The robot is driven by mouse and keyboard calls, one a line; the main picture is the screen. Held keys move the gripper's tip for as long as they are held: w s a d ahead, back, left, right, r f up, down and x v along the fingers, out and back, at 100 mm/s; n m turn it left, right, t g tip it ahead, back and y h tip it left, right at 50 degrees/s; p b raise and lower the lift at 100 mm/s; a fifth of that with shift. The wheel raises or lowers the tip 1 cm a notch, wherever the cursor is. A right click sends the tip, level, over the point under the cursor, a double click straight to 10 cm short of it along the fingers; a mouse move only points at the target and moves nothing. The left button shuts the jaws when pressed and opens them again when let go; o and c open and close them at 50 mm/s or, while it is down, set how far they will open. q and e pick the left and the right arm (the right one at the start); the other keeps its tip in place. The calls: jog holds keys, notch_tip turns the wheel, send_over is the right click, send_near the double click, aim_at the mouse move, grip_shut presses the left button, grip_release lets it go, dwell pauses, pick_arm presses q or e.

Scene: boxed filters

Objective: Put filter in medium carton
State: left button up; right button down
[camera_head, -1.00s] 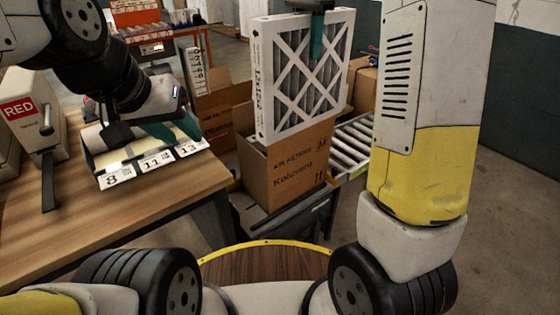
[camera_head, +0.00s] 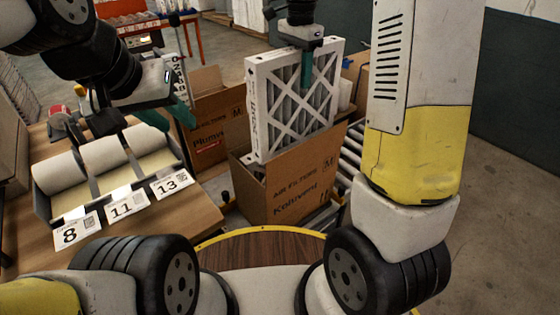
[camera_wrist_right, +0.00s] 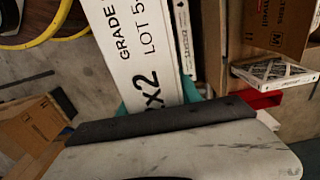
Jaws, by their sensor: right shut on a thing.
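A white-framed filter (camera_head: 290,105) with a criss-cross front stands upright in the head view. My right gripper (camera_head: 306,72) is shut on its upper edge. The filter's lower part is hidden behind the front wall of an open carton (camera_head: 290,185) printed "AIR FILTERS Kolovent" and seems to be inside its mouth. In the right wrist view, the filter's printed edge (camera_wrist_right: 140,50) lies between the teal fingers (camera_wrist_right: 160,100). My left gripper (camera_head: 166,116) appears open and empty, above the bins on the table at left.
A second open carton (camera_head: 215,125) stands behind and left of the first. Bins with white rolls (camera_head: 100,155) and cards 8, 11 and 13 sit on the wooden table. A roller conveyor (camera_head: 350,150) lies behind the front carton. An orange-framed bench (camera_head: 150,25) is further back.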

notch_tip(320, 180, down, 30)
jog(key=shift+w, duration=0.15)
dwell(0.4)
jog(key=shift+f, duration=0.5)
jog(key=c, duration=0.8)
grip_release()
jog(key=shift+c, duration=0.2)
jog(key=shift+r, duration=0.1)
